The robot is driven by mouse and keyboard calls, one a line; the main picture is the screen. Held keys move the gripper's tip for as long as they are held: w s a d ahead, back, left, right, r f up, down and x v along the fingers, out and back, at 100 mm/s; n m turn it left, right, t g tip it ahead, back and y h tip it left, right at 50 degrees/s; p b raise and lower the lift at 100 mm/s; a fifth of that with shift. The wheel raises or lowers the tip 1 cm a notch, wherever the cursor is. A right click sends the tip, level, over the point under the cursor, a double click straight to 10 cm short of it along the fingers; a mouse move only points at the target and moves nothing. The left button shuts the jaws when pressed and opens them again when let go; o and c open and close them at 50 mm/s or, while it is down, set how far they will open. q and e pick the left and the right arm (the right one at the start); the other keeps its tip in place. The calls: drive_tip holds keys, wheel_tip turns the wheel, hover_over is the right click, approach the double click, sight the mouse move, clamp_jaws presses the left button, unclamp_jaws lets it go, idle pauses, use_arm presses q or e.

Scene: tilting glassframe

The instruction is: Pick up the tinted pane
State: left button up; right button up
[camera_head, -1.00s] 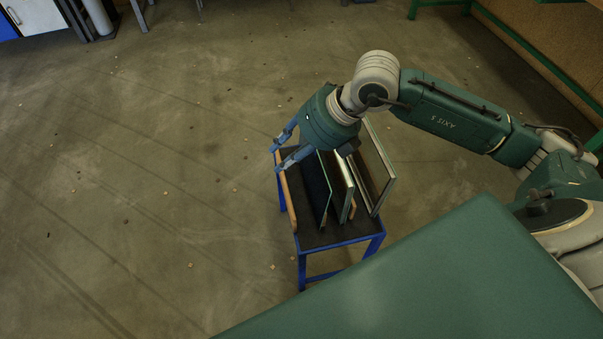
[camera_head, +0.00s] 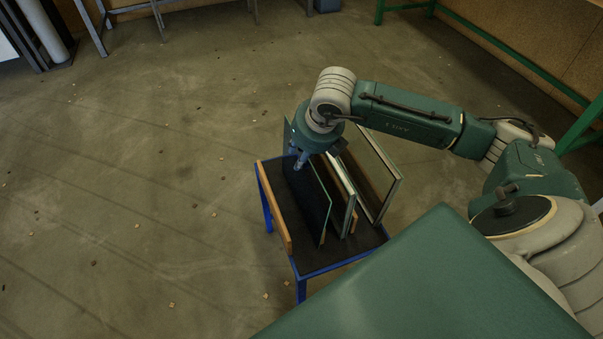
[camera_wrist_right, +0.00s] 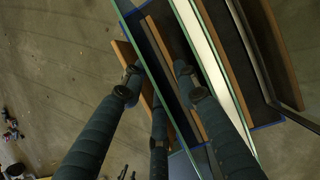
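Several upright glass panes lean in a blue-framed rack (camera_head: 262,197). The leftmost pane (camera_head: 318,200) looks dark with a pale green edge; I cannot tell if the dark is its tint or the black rack bed behind it. Its edge runs diagonally through the right wrist view (camera_wrist_right: 147,67). My right gripper (camera_head: 299,163) points down at this pane's upper edge. In the right wrist view its fingers (camera_wrist_right: 157,88) are spread, with the pane's edge between them and a gap visible. Finger contact is hidden in the head view. My left gripper is not in view.
Just right of it stands a brighter pane (camera_head: 346,190), then a larger framed pane (camera_head: 381,180). A wooden rail (camera_head: 274,208) borders the rack's left side. The floor to the left is open, with small scraps. A green bench frame (camera_head: 515,60) stands far right.

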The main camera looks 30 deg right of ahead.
sight(302, 182)
drive_tip(key=x, duration=0.4)
drive_tip(key=shift+a, duration=0.15)
drive_tip(key=shift+w+f, duration=0.15)
drive_tip(key=shift+f, duration=0.2)
clamp_jaws()
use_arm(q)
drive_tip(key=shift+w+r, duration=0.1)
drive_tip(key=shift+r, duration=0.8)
use_arm(e)
drive_tip(key=shift+r, duration=0.15)
